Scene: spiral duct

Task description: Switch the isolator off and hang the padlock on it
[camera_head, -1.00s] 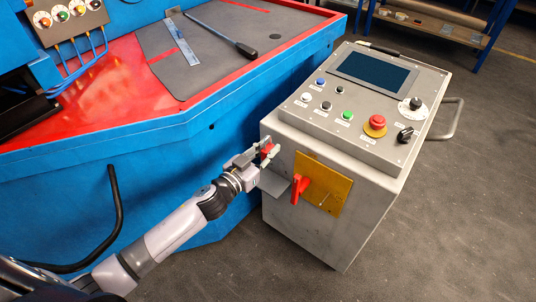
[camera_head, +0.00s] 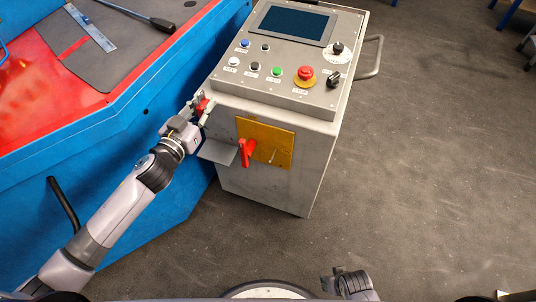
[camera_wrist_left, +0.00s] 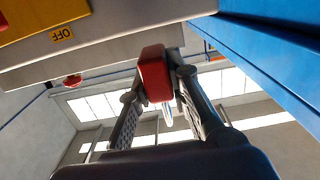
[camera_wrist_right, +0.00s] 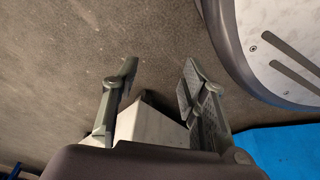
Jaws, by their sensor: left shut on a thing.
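The isolator is a yellow plate (camera_head: 275,142) with a red handle (camera_head: 247,152) on the front face of the grey console. The handle hangs down and slants from the plate's lower left. An OFF label (camera_wrist_left: 62,34) shows on the yellow plate in the left wrist view. My left gripper (camera_head: 203,110) is shut on the red padlock (camera_wrist_left: 153,72), up and left of the isolator by the console's left edge, apart from the plate. The padlock's shackle is not clearly seen. My right gripper (camera_wrist_right: 160,75) is open and empty, low and away from the console.
A small grey shelf (camera_head: 217,152) sticks out from the console left of the handle, below my left gripper. The console top (camera_head: 240,82) carries buttons, a red emergency stop (camera_head: 305,76) and a screen. A blue machine (camera_head: 120,150) stands left. Floor is clear on the right.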

